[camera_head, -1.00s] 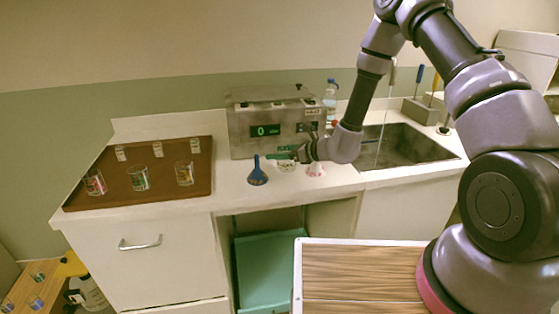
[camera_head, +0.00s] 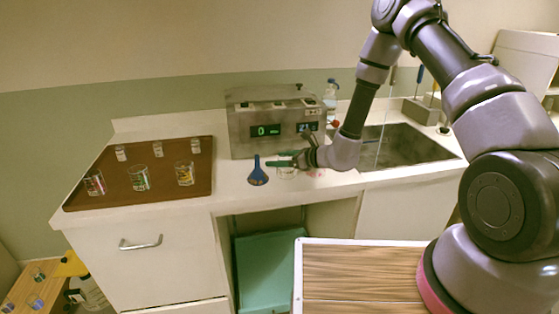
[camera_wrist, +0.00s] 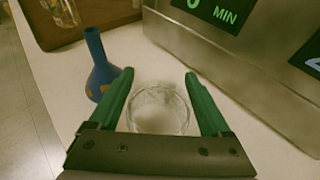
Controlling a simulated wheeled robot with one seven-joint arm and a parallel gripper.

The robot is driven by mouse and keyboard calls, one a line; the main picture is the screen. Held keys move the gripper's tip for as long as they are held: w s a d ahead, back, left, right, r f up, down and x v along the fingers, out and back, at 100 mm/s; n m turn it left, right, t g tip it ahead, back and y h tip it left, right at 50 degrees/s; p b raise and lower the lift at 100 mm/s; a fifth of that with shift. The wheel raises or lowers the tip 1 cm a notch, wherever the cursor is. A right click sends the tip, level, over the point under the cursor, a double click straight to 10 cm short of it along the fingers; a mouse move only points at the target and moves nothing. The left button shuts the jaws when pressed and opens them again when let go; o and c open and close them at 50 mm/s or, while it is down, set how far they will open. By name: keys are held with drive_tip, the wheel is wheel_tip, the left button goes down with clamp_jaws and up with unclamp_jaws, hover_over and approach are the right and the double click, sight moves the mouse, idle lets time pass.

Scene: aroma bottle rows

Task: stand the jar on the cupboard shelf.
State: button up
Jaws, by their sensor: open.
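A small clear glass jar (camera_head: 287,173) stands on the white counter in front of the grey metal box. In the wrist view the jar (camera_wrist: 158,110) sits between the two green fingers of my gripper (camera_wrist: 158,78), with a gap visible toward each finger. My gripper (camera_head: 280,163) is open and low over the counter, its fingers pointing left in the head view and partly covering the jar. Below the counter is an open cupboard space with a teal surface (camera_head: 264,272) inside; I cannot tell whether this is the shelf.
A blue flask (camera_head: 257,174) stands just left of the jar. The metal box (camera_head: 270,128) with a green display is close behind. A brown tray (camera_head: 120,195) with several glasses and small jars lies left. The sink (camera_head: 410,148) is right.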

drive_tip(key=v, duration=1.2)
drive_tip(key=s+r+n+g+y, duration=0.25)
drive_tip(key=r+n, duration=0.35)
drive_tip(key=r, duration=0.7)
drive_tip(key=s+d+r+n+g+h, duration=0.1)
drive_tip(key=s+d+r+n+h, duration=0.2)
drive_tip(key=s+d+r+n, duration=0.1)
drive_tip(key=s+d+r+n+g+h, duration=0.1)
drive_tip(key=s+d+r+n+h, duration=0.3)
drive_tip(key=s+r+n, duration=0.3)
wheel_tip(320, 180, up, 4)
drive_tip(key=shift+s+d+f, duration=0.1)
drive_tip(key=shift+s+d, duration=0.65)
drive_tip(key=shift+s, duration=0.35)
drive_tip(key=shift+o, duration=1.4)
drive_tip(key=s+d+r+n+t+h, duration=0.1)
drive_tip(key=s+d+r+t+h, duration=0.1)
drive_tip(key=d, duration=0.3)
drive_tip(key=s+d+r+n+t+h, duration=0.1)
drive_tip(key=s+d+r+t+h, duration=0.2)
drive_tip(key=d+r, duration=0.2)
drive_tip(key=shift+d+r+n+h, duration=0.3)
drive_tip(key=shift+d+h, duration=0.05)
drive_tip(key=shift+d, duration=0.25)
drive_tip(key=shift+w+g, duration=0.15)
drive_tip(key=shift+g, duration=0.1)
